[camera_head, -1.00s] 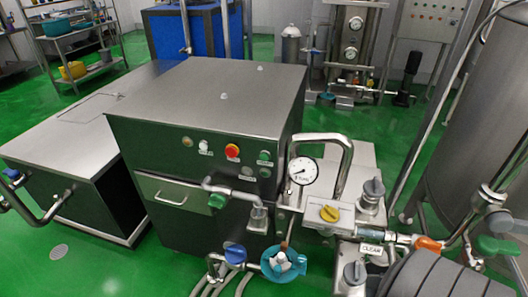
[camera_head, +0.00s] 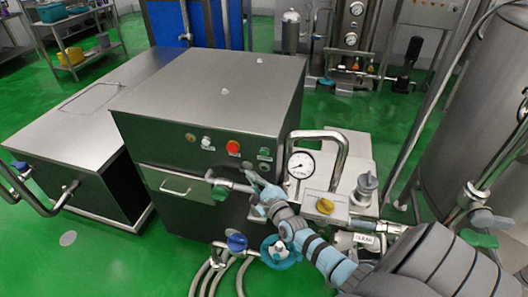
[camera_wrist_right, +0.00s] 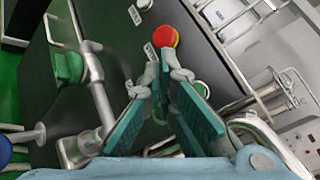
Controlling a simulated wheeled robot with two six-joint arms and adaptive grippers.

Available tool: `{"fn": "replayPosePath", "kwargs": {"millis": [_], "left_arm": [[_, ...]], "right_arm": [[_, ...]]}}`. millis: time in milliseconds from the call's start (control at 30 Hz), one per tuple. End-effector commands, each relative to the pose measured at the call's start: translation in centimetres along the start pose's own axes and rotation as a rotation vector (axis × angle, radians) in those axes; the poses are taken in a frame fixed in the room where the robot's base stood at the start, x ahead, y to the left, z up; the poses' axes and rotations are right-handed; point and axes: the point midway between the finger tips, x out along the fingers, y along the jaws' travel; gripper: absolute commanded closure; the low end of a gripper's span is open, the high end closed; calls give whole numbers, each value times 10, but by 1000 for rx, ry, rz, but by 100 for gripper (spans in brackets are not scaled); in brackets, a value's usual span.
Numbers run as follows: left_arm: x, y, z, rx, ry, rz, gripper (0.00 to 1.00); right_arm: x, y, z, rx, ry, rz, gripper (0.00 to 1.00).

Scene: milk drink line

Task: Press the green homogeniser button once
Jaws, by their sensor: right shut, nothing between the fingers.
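The homogeniser (camera_head: 205,95) is a steel-topped dark cabinet with a row of buttons on its front. A green button (camera_head: 264,152) sits at the right of the row, right of the red button (camera_head: 232,147). In the right wrist view the red button (camera_wrist_right: 166,37) shows beyond the fingertips, and a pale-ringed button (camera_wrist_right: 203,88), seemingly the green one, is partly hidden behind a finger. My right gripper (camera_head: 254,180) is shut and empty, its tips just below the buttons in the head view. I cannot tell whether it touches the panel. My left gripper is not in view.
A pressure gauge (camera_head: 301,165) and bent steel pipe stand right of the panel. A valve with a green handle (camera_head: 220,192) sticks out left of my gripper. A large tank (camera_head: 470,120) is at right.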

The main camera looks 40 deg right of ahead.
Motion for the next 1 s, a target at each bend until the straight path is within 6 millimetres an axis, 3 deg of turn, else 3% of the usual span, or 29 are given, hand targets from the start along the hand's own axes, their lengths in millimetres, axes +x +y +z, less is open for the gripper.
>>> {"fn": "replayPosePath", "kwargs": {"millis": [367,1000], "left_arm": [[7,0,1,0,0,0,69],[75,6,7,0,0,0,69]], "right_arm": [[4,0,-6,-3,1,4,100],[59,-37,-47,-5,1,4,100]]}}
